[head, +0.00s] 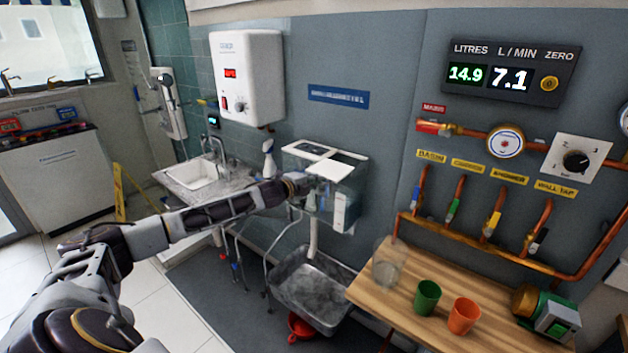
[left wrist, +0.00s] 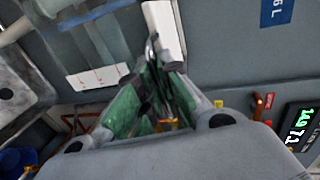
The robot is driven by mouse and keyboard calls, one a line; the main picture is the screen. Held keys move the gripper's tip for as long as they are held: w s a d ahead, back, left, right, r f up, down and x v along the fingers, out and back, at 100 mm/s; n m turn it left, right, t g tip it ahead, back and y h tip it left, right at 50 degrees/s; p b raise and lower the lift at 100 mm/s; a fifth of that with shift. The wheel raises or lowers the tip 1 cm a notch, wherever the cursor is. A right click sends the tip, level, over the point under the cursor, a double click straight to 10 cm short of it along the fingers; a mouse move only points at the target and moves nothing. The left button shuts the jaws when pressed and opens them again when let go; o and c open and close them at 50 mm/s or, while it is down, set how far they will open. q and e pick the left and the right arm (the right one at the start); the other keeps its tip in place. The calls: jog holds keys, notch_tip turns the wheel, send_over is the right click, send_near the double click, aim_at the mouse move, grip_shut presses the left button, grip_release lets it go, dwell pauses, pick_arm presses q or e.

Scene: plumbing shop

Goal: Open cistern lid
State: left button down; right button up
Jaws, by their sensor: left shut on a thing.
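The cistern (head: 352,188) is a clear-walled box on the grey wall, with a white-rimmed top. Its white lid (head: 340,168) shows as a flat panel over the near right part of the top, and a dark gap shows beside it. My left gripper (head: 310,184) is at the cistern's near left side, by the lid's edge. In the left wrist view its fingers (left wrist: 163,72) are close together, with a white strip (left wrist: 165,25), seemingly the lid, at their tips. The exact contact is hard to see. My right gripper is in neither view.
A basin (head: 200,172) with a tap and a white spray bottle (head: 268,160) are left of the cistern. A metal tray (head: 310,290) is below. A wooden bench (head: 398,308) with green (head: 427,298) and orange (head: 463,316) cups stands at the right.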

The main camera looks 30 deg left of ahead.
pick_arm(q)
jog(key=shift+w, duration=0.2)
jog(key=c, duration=1.6)
grip_release()
jog(key=shift+s, duration=0.1)
jog(key=shift+s, duration=0.15)
jog(key=shift+v, duration=2.55)
jog(key=shift+v, duration=1.45)
jog(key=shift+v, duration=1.2)
